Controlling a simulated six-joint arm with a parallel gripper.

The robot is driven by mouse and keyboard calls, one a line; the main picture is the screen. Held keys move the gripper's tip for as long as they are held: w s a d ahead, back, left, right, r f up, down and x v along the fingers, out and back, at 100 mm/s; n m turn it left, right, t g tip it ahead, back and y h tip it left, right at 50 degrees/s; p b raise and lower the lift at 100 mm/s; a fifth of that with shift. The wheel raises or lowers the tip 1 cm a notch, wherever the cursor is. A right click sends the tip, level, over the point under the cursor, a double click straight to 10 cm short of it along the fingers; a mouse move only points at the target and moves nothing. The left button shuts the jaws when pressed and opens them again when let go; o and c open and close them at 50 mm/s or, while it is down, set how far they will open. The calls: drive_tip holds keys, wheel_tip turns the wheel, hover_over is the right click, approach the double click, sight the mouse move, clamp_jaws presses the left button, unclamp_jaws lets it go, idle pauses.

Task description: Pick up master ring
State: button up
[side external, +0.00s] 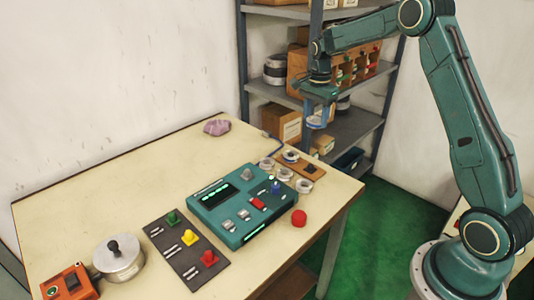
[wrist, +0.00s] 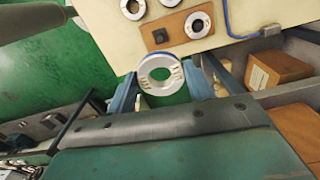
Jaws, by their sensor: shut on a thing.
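The master ring (side external: 315,123), a pale metal ring with a blue rim, hangs in the air beyond the table's back right edge. In the wrist view the ring (wrist: 146,82) is held between two blue fingers, with its open hole facing the camera and dark markings on its face. My gripper (side external: 319,113) is shut on it from both sides. The ring is clear of the table and of the wooden board (wrist: 174,37), which carries another ring (wrist: 197,25) and a bare dark square block.
Several other rings (side external: 266,164) lie by the teal control box (side external: 228,226) on the table (side external: 120,190). A blue cable (wrist: 250,34) runs near the board. A shelf rack (side external: 355,127) with boxes stands close behind my gripper. A red button (side external: 299,218) is at the table's right.

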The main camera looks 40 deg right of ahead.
drive_tip(key=shift+r, duration=1.2)
drive_tip(key=n, duration=0.6)
hover_over(246, 171)
wheel_tip(246, 171, down, 9)
drive_tip(key=shift+f, duration=0.2)
drive_tip(key=shift+f, duration=1.8)
drive_tip(key=shift+f, duration=1.75)
idle(0.7)
